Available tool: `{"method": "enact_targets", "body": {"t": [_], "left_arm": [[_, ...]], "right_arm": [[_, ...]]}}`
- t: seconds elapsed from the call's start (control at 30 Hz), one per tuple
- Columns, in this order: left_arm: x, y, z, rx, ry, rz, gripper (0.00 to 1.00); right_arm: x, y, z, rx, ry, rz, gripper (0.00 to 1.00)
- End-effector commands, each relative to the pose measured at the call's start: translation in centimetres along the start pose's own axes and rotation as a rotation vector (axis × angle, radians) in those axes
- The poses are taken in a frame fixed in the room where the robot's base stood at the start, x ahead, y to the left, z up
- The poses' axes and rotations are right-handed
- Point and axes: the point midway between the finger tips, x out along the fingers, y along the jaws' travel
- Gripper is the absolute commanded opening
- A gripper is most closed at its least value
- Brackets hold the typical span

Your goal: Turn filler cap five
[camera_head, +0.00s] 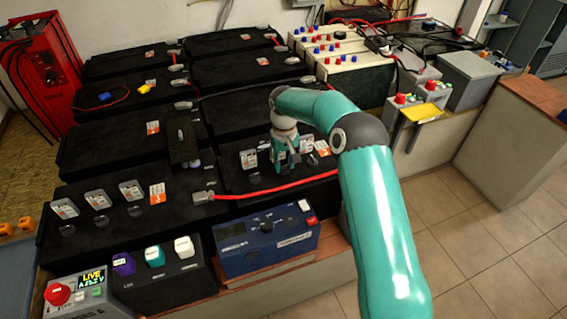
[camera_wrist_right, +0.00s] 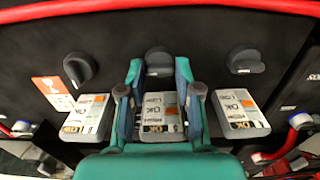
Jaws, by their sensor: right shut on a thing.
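My right gripper (camera_head: 284,168) comes down over the right front black battery (camera_head: 235,180). In the right wrist view the fingers (camera_wrist_right: 159,72) reach past a labelled grey block (camera_wrist_right: 162,112), and their tips close on both sides of the middle dark filler cap (camera_wrist_right: 158,62). The cap is partly hidden between them, and the arm hides it in the head view. A neighbouring cap (camera_wrist_right: 80,68) with a raised grip stands free on the left, another (camera_wrist_right: 245,61) on the right. No cap number is readable. My left gripper is out of view.
A red cable (camera_head: 275,190) runs along the battery front, close to the caps. Labelled blocks (camera_wrist_right: 86,116) (camera_wrist_right: 240,113) flank the gripper. A blue charger (camera_head: 265,240) stands in front; a box with a red button (camera_head: 58,293) is at front left.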

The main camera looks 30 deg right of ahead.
Motion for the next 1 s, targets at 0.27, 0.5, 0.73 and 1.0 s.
{"method": "enact_targets", "body": {"t": [0.27, 0.5, 0.73, 1.0], "left_arm": [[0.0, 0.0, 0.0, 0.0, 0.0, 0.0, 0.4], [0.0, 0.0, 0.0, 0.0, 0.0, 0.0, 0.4], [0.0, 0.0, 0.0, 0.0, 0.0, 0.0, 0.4], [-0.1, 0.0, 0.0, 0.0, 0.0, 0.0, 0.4]], "right_arm": [[-0.2, 0.0, -0.2, 0.006, 0.009, -0.001, 0.0], [-0.2, 0.0, -0.2, 0.005, 0.007, -0.001, 0.58], [-0.1, 0.0, -0.1, 0.004, 0.003, -0.001, 0.58], [-1.9, 0.0, -0.2, 0.003, 0.006, -0.001, 0.58]]}}
